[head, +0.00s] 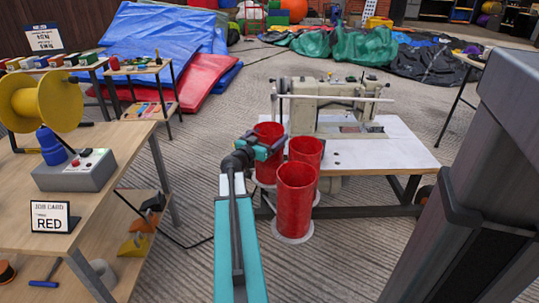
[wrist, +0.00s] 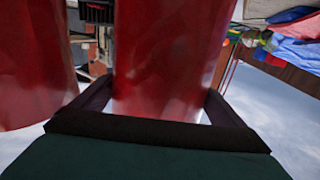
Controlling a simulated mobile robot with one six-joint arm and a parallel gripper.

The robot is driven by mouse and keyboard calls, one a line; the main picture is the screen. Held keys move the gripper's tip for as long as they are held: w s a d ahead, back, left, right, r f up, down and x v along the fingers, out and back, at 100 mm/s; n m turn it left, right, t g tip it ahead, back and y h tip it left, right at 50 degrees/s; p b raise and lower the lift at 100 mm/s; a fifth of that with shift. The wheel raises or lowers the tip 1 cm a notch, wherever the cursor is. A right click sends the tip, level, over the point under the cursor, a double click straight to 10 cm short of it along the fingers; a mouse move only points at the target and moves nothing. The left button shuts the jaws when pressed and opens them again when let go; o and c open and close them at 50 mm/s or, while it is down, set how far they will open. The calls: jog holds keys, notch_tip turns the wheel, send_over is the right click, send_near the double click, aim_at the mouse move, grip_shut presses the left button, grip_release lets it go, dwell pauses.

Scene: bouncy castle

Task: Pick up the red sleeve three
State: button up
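Three red sleeves stand close together at the front left of the sewing table: a back left one (head: 268,132), a middle one (head: 306,150) and a tall front one (head: 295,198). No number is readable on them. My gripper (head: 263,148) is at the upper part of the back left sleeve and partly covers it. In the wrist view, a red sleeve (wrist: 165,60) fills the space between my dark fingers (wrist: 158,98), one on each side. I cannot tell whether they press on it. A second red sleeve (wrist: 32,60) is close on the left.
A sewing machine (head: 330,105) stands on the white table (head: 385,150) just behind the sleeves. A wooden bench (head: 105,160) at the left holds a yellow spool (head: 40,97), a grey control box (head: 75,172) and a job card (head: 52,217) reading RED. Carpet between bench and sleeves is mostly clear.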

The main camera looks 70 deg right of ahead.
jog(key=c, duration=0.8)
jog(key=shift+r, duration=0.1)
notch_tip(320, 180, up, 18)
jog(key=p, duration=0.9)
